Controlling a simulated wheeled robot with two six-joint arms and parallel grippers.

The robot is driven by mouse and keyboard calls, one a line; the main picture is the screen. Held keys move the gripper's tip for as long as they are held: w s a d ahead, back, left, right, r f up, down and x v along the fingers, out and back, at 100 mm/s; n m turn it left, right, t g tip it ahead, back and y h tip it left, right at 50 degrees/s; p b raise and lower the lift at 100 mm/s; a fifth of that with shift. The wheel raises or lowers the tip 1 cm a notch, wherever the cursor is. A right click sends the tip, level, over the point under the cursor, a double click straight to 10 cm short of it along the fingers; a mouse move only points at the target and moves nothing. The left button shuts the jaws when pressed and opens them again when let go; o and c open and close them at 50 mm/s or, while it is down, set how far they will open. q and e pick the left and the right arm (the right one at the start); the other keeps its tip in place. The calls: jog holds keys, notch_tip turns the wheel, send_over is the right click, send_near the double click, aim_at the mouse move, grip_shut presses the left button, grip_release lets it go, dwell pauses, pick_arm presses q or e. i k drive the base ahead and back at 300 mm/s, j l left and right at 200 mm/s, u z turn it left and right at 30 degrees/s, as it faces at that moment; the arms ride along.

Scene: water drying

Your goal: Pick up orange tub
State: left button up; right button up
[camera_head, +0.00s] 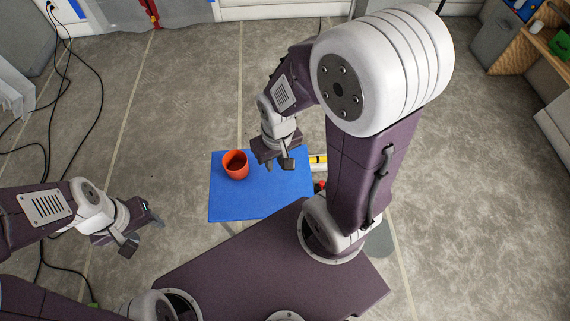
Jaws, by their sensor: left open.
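The orange tub (236,174) stands upright on the blue mat (235,204), near its upper left part, with its open top facing up. My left gripper (142,230) is open and empty, left of the mat and well apart from the tub. My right gripper (278,164) hangs over the upper middle of the mat, to the right of the tub, with a gap between them in the picture. Its fingers are partly hidden by its own body, and I cannot tell how far apart they are.
A yellow and white item (318,159) and a small red item lie at the mat's right edge, partly hidden by my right arm. Black cables (66,110) run over the floor at left. Wooden shelving (530,42) stands at upper right. The floor around is mostly clear.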

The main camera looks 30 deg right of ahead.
aim_at(234, 162)
jog(key=z, duration=0.35)
jog(key=k+j, duration=0.65)
jog(key=j, duration=0.2)
